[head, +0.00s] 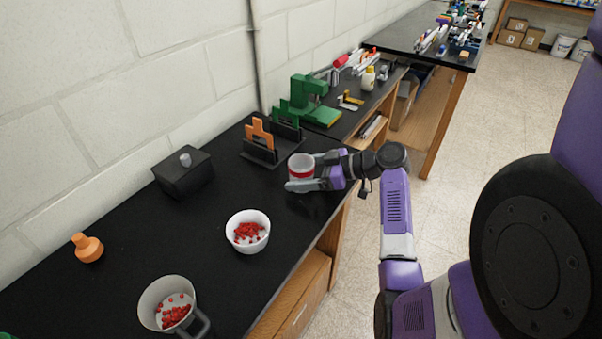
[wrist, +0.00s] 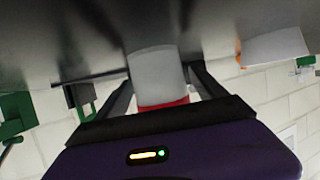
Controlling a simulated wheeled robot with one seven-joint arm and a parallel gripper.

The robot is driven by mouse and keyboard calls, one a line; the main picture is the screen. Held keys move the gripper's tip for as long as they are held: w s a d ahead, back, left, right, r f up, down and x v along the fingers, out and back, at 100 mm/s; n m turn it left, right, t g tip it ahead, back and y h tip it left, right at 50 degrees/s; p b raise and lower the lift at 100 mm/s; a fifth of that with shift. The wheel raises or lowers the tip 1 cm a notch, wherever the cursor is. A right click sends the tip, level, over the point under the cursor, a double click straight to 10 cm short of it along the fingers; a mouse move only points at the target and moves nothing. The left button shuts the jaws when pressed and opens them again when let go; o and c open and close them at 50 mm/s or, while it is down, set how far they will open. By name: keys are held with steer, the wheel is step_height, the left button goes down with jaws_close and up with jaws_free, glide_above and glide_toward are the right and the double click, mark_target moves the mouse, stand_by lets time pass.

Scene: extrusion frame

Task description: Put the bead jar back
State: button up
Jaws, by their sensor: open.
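A pale grey-white jar with a red band or red contents (head: 301,163) is at the right edge of the black bench. My gripper (head: 312,176) is around it, with one finger on the near side; the far finger is mostly hidden. In the wrist view the jar (wrist: 157,75) sits between the two spread fingers of my gripper (wrist: 163,88), with red showing at its end closest to the palm. The jaws are open. I cannot tell whether the jar rests on the bench.
A white bowl (head: 247,245) and a grey mug (head: 152,302), both with red beads, stand nearer on the bench. A black box (head: 184,178), an orange stopper-like object (head: 88,247) and a black rack (head: 262,154) stand along the wall side. A green press (head: 307,90) is farther back.

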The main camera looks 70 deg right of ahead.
steer(key=b+v, duration=0.1)
steer(key=v, duration=1.1)
steer(key=shift+r+b, duration=0.1)
steer(key=shift+b, duration=0.3)
